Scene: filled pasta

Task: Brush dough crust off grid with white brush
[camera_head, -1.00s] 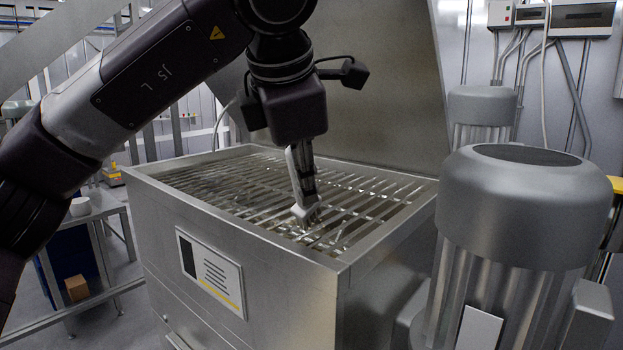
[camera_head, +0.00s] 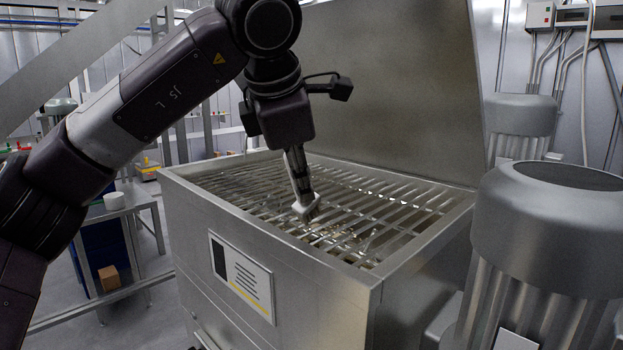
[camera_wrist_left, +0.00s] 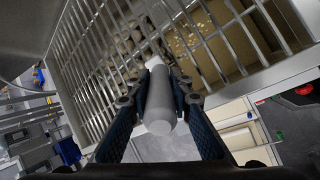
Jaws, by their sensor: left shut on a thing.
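My left gripper (camera_head: 298,180) points down over the near middle of the metal grid (camera_head: 400,215) and is shut on the white brush (camera_head: 306,208). In the left wrist view the brush's pale handle (camera_wrist_left: 160,100) lies between the two fingers of the gripper (camera_wrist_left: 160,88). The brush head is at the grid bars in the head view; I cannot tell whether it touches them. Small pale crust bits (camera_head: 350,235) show on or between the bars near the brush. Pale crumbs (camera_wrist_left: 190,38) also show at the grid in the left wrist view. My right gripper is not in view.
The grid sits in a steel hopper (camera_head: 330,290) with a raised rim and a tall lid (camera_head: 400,90) standing open behind. A large grey motor (camera_head: 550,230) stands close on the right.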

